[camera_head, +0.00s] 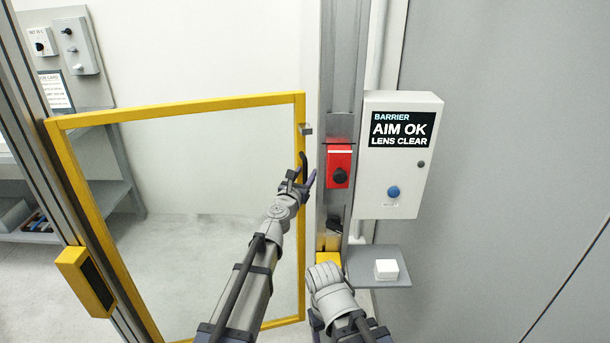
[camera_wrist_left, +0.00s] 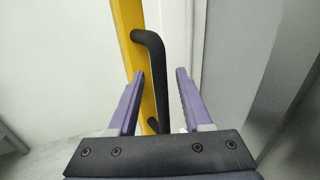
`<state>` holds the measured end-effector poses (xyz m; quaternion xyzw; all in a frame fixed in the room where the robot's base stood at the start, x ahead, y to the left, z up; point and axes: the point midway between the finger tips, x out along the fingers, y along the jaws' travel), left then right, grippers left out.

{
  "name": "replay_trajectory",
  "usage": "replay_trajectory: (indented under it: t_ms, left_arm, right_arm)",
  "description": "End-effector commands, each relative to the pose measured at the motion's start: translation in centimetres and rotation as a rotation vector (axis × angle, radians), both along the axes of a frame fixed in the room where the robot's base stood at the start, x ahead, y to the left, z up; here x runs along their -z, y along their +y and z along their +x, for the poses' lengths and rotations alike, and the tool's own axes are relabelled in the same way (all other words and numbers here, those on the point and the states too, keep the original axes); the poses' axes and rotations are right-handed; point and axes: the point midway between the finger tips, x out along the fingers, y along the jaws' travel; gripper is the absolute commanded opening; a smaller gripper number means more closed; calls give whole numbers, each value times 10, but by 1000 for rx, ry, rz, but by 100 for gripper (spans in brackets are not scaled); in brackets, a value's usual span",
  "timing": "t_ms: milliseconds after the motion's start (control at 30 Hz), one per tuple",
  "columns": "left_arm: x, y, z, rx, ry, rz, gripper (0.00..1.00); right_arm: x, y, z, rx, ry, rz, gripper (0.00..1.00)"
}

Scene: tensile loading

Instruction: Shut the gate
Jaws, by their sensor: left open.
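The gate (camera_head: 200,107) has a yellow frame and a clear panel; its left side is by the metal upright, and its right edge stands close to the grey post (camera_head: 340,60), with a narrow gap in the picture. A black bar handle (camera_wrist_left: 152,65) is on the gate's right-hand frame bar. My left gripper (camera_head: 302,178) is open at the handle. In the left wrist view the handle's upper part lies between the two purple fingers (camera_wrist_left: 160,74), with a gap on each side. My right arm's wrist shows low in the middle, but its fingers are hidden.
A red box with a black knob (camera_head: 339,166) is on the post. Right of it is a white barrier box (camera_head: 400,150) reading "AIM OK, LENS CLEAR". A grey shelf (camera_head: 365,272) below bears a white block (camera_head: 386,269). A grey wall fills the right.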

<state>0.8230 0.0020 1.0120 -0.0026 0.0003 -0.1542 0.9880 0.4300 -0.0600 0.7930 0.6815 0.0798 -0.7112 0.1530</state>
Motion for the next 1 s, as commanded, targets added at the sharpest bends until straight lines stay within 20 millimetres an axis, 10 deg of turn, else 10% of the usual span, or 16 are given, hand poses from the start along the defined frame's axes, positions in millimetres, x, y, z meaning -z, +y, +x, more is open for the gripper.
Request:
replay_trajectory:
  t_ms: [500, 1000]
  left_arm:
    - [0, 0, -1, 0, 0, 0, 0]
    - [0, 0, 0, 0, 0, 0, 0]
  right_arm:
    - [0, 0, 0, 0, 0, 0, 67]
    - [0, 0, 0, 0, 0, 0, 67]
